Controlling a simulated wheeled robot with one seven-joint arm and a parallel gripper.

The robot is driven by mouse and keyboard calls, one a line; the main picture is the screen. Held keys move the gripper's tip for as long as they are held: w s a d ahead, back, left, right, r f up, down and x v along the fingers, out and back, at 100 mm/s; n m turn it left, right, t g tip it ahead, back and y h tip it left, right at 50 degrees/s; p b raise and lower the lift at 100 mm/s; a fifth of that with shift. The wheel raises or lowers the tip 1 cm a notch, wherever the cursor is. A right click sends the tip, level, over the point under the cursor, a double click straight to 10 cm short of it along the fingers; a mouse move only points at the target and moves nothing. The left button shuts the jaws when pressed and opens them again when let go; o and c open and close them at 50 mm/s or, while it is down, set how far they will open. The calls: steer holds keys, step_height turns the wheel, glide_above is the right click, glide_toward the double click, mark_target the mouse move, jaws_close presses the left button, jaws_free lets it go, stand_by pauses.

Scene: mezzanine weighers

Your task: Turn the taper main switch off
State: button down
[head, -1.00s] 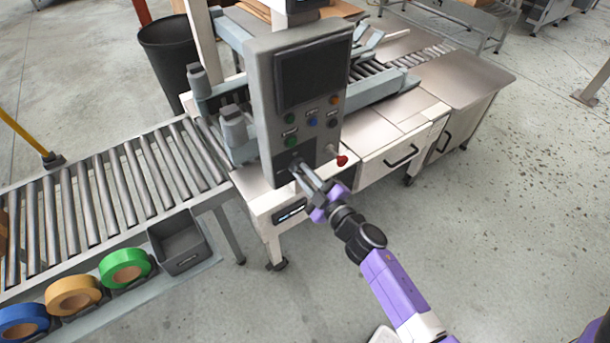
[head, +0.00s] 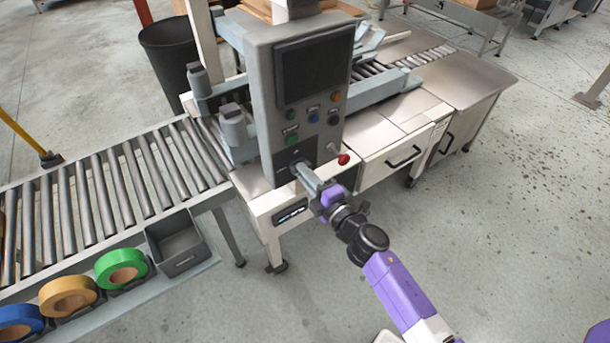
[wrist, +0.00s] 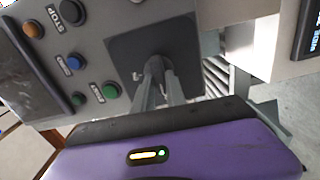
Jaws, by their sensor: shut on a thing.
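The taper's grey control panel (head: 263,95) stands in the middle of the head view. The main switch's dark square plate (head: 284,165) is at the panel's lower left, and the plate also shows in the wrist view (wrist: 186,42). My gripper (head: 301,170) reaches this plate from the front. In the wrist view, its fingertips (wrist: 157,68) are closed together at the plate's middle, on the switch handle. The handle is mostly hidden between the fingers, so its exact angle cannot be told.
Coloured push buttons (head: 313,118) and a dark screen (head: 313,73) are above. A roller conveyor (head: 110,190) and tape rolls (head: 122,267) are left. Open floor lies at right.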

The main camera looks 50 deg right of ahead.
steer(key=shift+n, duration=0.3)
steer(key=c, duration=1.4)
jaws_free()
steer(key=shift+o, duration=0.2)
steer(key=b+v, duration=0.2)
steer(key=v, duration=0.5)
steer(key=shift+s, duration=0.4)
steer(key=shift+a, duration=0.15)
